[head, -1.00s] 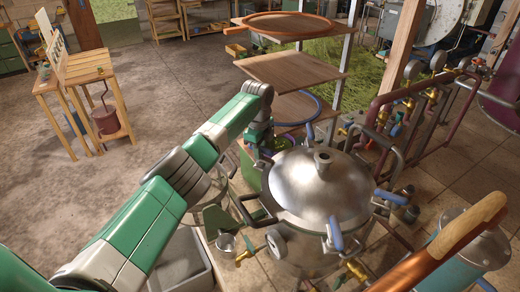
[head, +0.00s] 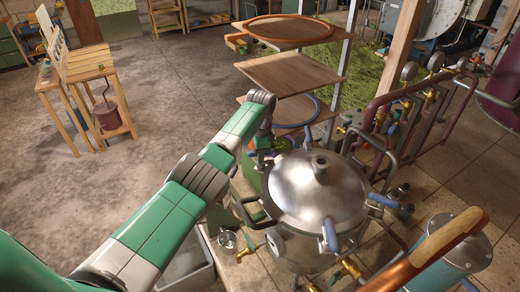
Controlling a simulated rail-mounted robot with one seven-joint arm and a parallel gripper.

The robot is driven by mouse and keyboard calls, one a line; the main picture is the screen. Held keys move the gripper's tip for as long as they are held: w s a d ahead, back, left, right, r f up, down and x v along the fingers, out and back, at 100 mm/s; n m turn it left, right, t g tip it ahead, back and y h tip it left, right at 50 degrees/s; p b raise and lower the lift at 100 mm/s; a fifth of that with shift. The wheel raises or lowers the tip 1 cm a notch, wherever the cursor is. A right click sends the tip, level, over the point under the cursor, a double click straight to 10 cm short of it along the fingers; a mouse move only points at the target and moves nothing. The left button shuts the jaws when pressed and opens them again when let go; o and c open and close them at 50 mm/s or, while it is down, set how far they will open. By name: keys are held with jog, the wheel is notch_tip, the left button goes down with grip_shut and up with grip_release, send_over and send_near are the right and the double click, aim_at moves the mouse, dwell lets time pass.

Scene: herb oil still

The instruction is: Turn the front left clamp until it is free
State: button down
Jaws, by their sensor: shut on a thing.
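The still is a round metal pot with a domed steel lid (head: 310,195) in the middle of the head view. A clamp with a blue handle (head: 330,237) stands at the lid's near edge, and another blue handle (head: 383,200) is at its right edge. My gripper (head: 268,152) is low at the lid's far left edge, below the end of my green and white arm. It is shut on a clamp there, which it mostly hides. The fingertips are too small to make out clearly, and how far the clamp is turned cannot be told.
A dark loop handle (head: 252,212) sticks out at the pot's left. Wooden shelves (head: 290,72) stand just behind my gripper. Pipes with valves (head: 400,125) are at the right. Open floor lies at the left.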

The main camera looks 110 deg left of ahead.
jog(key=n, duration=0.5)
jog(key=shift+w, duration=0.15)
jog(key=n+b, duration=0.1)
jog(key=n, duration=0.4)
jog(key=shift+r+h+b, duration=0.1)
jog(key=shift+h+b, duration=0.2)
jog(key=shift+b, duration=0.1)
jog(key=shift+n, duration=0.5)
jog(key=c, duration=1.3)
grip_release()
jog(key=r, duration=0.5)
jog(key=r+p, duration=0.1)
jog(key=r, duration=0.1)
jog(key=shift+w+d+r, duration=0.1)
jog(key=shift+w+r, duration=0.2)
jog(key=shift+r, duration=0.05)
